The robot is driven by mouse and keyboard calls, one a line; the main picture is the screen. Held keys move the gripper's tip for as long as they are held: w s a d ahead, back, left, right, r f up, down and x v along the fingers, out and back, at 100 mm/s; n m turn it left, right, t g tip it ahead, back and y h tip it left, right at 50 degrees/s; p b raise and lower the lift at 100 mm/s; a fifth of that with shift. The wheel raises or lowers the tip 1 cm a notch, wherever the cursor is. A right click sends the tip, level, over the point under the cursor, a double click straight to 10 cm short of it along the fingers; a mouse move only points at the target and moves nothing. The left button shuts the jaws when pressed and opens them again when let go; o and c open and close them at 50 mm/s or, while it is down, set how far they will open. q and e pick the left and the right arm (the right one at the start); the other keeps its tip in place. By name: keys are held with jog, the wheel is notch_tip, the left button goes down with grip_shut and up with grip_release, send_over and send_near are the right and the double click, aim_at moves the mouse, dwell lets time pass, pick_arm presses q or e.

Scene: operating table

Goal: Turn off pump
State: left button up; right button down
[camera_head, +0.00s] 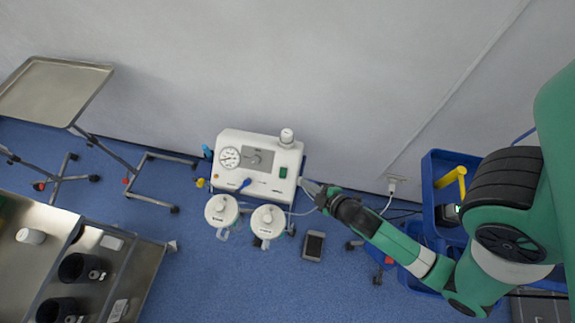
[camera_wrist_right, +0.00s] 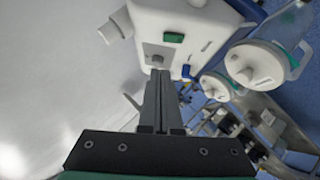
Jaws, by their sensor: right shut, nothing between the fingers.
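The pump (camera_head: 258,150) is a white box against the wall, with a round gauge, a dial and a green switch (camera_head: 283,172) at the right of its front panel. In the right wrist view the pump (camera_wrist_right: 205,22) fills the top, with its green switch (camera_wrist_right: 173,37) ahead of the fingers. My right gripper (camera_head: 308,187) is shut and empty at the pump's right side, just right of and below the switch. In the wrist view its fingertips (camera_wrist_right: 162,76) point at the pump's side, near a grey round part. Contact cannot be told. My left gripper is not in view.
Two lidded jars (camera_head: 222,211) (camera_head: 268,222) with tubing hang before the pump. A blue-handled part (camera_head: 245,183) sticks out at its front. A wall socket (camera_head: 392,186) with a cable is at right. Blue bins (camera_head: 440,165) stand farther right; metal trolleys (camera_head: 50,88) are at left.

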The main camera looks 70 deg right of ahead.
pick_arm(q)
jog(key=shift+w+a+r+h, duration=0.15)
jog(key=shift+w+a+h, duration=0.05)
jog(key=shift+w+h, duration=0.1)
pick_arm(e)
jog(key=shift+w+a, duration=0.3)
jog(key=shift+a, duration=0.5)
jog(key=shift+w, duration=0.1)
jog(key=b, duration=0.7)
send_near(280, 170)
jog(key=w, duration=0.4)
jog(key=shift+f, duration=0.4)
jog(key=d+f+b, duration=0.1)
jog(key=b, duration=0.1)
jog(key=shift+w+d+f+b, duration=0.1)
jog(key=shift+d+f+b, duration=0.25)
jog(key=shift+d+f, duration=0.05)
jog(key=shift+d+f+b, duration=0.2)
jog(key=shift+d+b, duration=0.15)
jog(key=shift+d, duration=0.05)
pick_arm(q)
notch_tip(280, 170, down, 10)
pick_arm(e)
jog(key=shift+r, duration=0.1)
